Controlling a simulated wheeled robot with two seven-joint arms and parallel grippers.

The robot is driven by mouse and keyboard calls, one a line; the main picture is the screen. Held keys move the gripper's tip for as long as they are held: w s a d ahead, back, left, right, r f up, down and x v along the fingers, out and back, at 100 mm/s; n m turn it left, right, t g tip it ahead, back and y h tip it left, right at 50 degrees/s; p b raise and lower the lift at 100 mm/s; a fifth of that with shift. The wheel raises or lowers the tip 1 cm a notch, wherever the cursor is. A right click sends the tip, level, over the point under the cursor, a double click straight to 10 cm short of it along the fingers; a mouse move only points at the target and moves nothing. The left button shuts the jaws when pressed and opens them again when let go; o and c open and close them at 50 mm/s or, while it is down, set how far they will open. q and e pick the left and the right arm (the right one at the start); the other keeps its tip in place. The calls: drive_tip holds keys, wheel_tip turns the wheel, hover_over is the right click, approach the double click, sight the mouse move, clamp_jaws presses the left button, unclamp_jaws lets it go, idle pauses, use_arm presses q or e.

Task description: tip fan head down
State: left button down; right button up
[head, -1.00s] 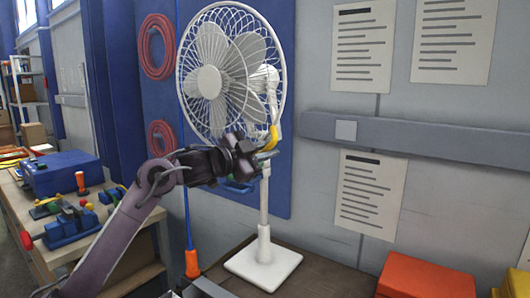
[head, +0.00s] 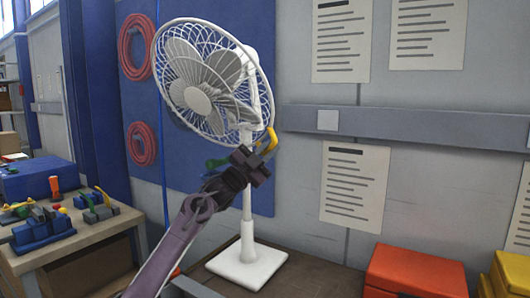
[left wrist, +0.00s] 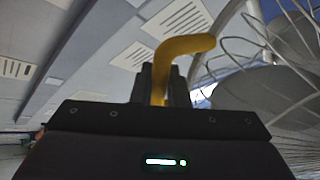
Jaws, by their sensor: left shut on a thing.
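The white fan (head: 245,225) stands on its square base against the wall. Its round cage head (head: 197,100) faces left and is tilted face downward. A yellow handle (head: 268,140) sticks out at the lower back of the head. My left gripper (head: 254,160) is in front of the pole, just below the head, shut on the yellow handle. In the left wrist view the handle (left wrist: 185,46) rises bent from between the jaws (left wrist: 160,88), with the cage wires at right. My right gripper is not in view.
A red box (head: 415,272) and a yellow box (head: 508,275) stand at lower right. A workbench (head: 75,250) with a blue case (head: 38,178) and tools is at left. Red hose coils (head: 140,145) hang on the blue panel behind the fan.

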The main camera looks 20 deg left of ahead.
use_arm(q)
drive_tip(key=shift+w, duration=0.15)
drive_tip(key=c, duration=1.4)
unclamp_jaws()
drive_tip(key=shift+d, duration=0.1)
drive_tip(key=shift+c, duration=0.2)
drive_tip(key=shift+s+a+f, duration=0.2)
drive_tip(key=shift+f, duration=0.15)
drive_tip(key=b+v, duration=0.3)
drive_tip(key=v, duration=0.3)
drive_tip(key=shift+s+f, duration=0.1)
drive_tip(key=shift+s+a+b, duration=0.15)
drive_tip(key=shift+s+b, duration=0.15)
drive_tip(key=shift+s, duration=0.05)
